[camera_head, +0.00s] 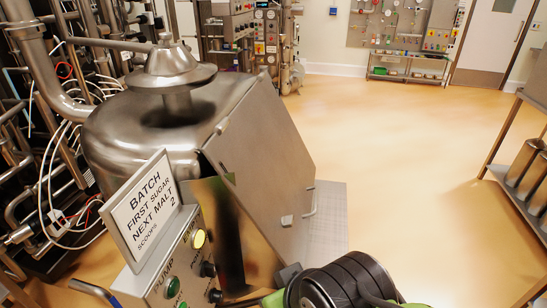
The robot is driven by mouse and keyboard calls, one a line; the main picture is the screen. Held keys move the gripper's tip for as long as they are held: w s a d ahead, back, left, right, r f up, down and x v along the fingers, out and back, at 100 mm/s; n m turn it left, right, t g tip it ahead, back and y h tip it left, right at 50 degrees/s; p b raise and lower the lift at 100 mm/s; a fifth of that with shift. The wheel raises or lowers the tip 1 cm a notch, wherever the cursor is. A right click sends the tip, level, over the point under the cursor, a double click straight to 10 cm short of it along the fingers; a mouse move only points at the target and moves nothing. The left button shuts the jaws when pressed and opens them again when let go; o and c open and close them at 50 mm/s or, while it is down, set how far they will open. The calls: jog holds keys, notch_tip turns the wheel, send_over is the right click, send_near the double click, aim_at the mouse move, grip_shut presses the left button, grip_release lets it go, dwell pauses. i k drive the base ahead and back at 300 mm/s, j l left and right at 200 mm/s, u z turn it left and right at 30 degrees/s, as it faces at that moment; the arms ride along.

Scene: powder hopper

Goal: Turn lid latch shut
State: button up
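The steel powder hopper (125,130) stands at the left centre, with a conical cap on top. A large flat steel panel, which looks like its lid (265,150), slopes down its right side. A small pale tab (287,220) on the panel's lower part may be the latch. I cannot tell whether it is turned shut. A bar handle (311,201) shows at the panel's right edge. My arm, black and ribbed with green parts, shows at the bottom centre, below the tab. My gripper's fingers cannot be made out there.
A control panel (185,268) with buttons and knobs is at the lower left, below a sign (145,208) reading "BATCH FIRST SUGAR NEXT MALT 2 SCOOPS". Pipes and cables crowd the left. A rack with metal containers (525,165) stands at right. The floor (415,160) between is clear.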

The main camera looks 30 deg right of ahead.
aim_at(287, 221)
jog(key=l+u, duration=0.85)
jog(key=u, duration=0.15)
